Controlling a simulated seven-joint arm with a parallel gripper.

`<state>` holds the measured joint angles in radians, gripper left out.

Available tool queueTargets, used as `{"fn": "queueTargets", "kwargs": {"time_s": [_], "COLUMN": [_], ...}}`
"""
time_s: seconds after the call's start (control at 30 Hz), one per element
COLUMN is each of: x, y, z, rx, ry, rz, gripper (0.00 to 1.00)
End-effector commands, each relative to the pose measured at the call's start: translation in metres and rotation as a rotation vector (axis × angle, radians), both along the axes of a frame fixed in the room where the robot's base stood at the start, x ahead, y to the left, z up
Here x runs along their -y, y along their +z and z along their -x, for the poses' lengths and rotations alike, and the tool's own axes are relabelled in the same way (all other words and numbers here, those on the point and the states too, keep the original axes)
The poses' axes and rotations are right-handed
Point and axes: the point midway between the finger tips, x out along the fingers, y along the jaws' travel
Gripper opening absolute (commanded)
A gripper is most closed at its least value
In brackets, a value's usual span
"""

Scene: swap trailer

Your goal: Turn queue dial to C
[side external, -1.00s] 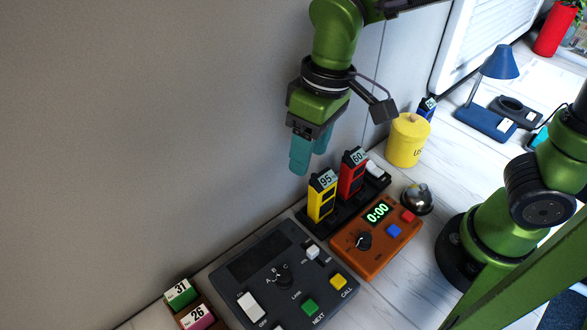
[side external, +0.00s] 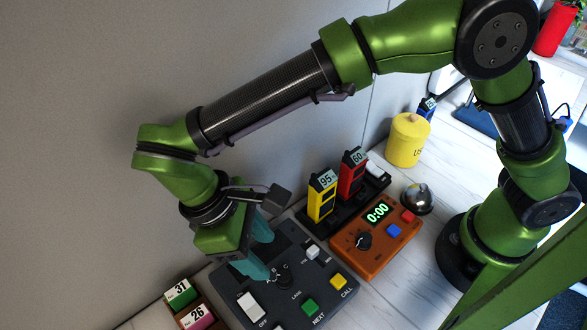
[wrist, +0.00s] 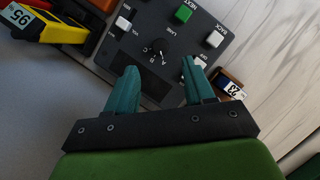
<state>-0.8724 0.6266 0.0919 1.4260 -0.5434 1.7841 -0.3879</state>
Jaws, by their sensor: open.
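The black queue dial (side external: 283,277) sits on a dark grey control panel (side external: 232,284), with letters A, B and C around it. Its pointer direction is too small to tell. In the wrist view the dial (wrist: 157,48) lies just beyond the fingertips, between them. My gripper (side external: 261,249) has teal fingers and is over the panel's upper left part, beside the dial in the side view. The fingers are apart and empty in the wrist view (wrist: 160,67). They partly hide the panel's dark display and the letters.
The panel also has a green button (side external: 310,306), a yellow button (side external: 338,281) and white switches. An orange timer (side external: 375,260) and a rack with yellow (side external: 320,202) and red (side external: 351,175) pagers stand to the right. Number blocks (side external: 181,293) stand at left, near the wall.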

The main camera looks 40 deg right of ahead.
Motion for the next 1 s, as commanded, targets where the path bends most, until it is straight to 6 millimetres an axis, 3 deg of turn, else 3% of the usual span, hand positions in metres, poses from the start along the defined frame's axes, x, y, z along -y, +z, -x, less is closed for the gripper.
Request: {"fn": "queueTargets", "kwargs": {"time_s": [0.2,0.4,0.8,1.0], "x": [0.013,0.02,0.022,0.022], "y": [-0.042,-0.066,-0.074,-0.074], "z": [0.013,0.019,0.022,0.022], "rx": [-0.001,0.0,0.001,0.002], "ry": [-0.001,-0.001,-0.002,-0.002], "rz": [0.003,0.0,-0.002,-0.002], "gripper": [0.53,0.53,0.53,0.24]}}
